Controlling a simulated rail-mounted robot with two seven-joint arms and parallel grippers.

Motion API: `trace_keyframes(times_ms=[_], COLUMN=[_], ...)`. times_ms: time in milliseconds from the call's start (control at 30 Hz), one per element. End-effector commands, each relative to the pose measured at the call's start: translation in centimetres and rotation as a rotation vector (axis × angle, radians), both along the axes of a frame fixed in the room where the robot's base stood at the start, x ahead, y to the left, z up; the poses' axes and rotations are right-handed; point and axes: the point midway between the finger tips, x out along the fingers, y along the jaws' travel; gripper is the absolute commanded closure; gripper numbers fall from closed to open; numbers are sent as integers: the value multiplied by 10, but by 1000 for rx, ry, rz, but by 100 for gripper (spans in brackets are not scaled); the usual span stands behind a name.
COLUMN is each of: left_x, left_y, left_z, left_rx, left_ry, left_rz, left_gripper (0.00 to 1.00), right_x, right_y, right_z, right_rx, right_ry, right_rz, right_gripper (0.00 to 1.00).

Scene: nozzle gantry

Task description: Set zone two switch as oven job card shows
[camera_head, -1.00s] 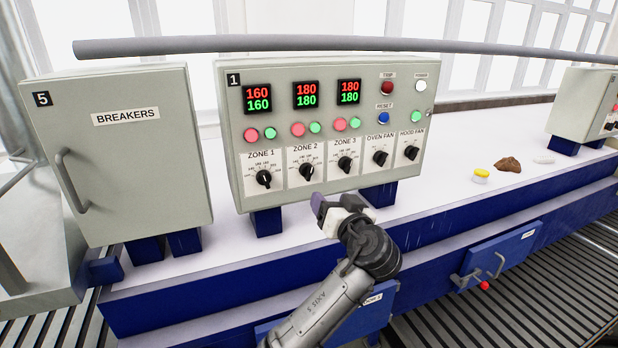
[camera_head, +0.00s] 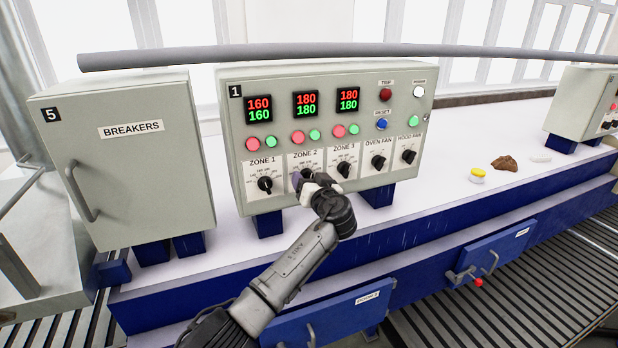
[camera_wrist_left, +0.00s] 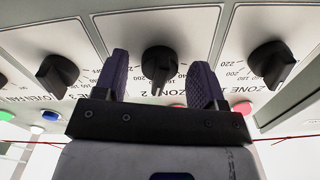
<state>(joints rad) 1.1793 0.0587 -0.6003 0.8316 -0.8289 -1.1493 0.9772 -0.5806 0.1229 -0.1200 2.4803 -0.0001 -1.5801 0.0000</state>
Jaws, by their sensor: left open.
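The zone two switch is a black rotary knob (camera_wrist_left: 160,65) on the grey panel numbered 1 (camera_head: 225,120). In the left wrist view it stands between the two purple fingers of my left gripper (camera_wrist_left: 165,80), which is open around it. I cannot tell whether either finger touches the knob. In the head view my left gripper (camera_head: 305,180) is at the ZONE 2 plate and covers much of the knob. The zone two display (camera_head: 306,104) reads 180 over 180. No job card is readable in these frames. My right gripper is not in view.
The zone one knob (camera_head: 265,184) and zone three knob (camera_head: 344,171) flank it closely. Fan knobs and buttons fill the panel's right side. A BREAKERS cabinet (camera_head: 130,165) stands left. A grey pipe (camera_head: 300,54) runs above. The white bench top (camera_head: 450,145) is mostly clear to the right.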

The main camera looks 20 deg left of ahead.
Motion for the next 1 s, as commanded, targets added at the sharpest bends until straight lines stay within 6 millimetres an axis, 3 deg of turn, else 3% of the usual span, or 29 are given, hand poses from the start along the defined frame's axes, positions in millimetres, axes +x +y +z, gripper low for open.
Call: trace_keyframes(times_ms=[400, 900, 1000], left_x=[2, 2, 2], left_y=[3, 2, 2], left_z=[0, 0, 0], left_rx=[0, 0, 2], left_ry=[0, 0, 1], left_rz=[0, 1, 1], left_gripper=[36, 83, 84], right_x=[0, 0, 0], right_y=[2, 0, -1], right_z=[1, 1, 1], right_rx=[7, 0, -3], right_ry=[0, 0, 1], right_rz=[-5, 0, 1], right_gripper=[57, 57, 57])
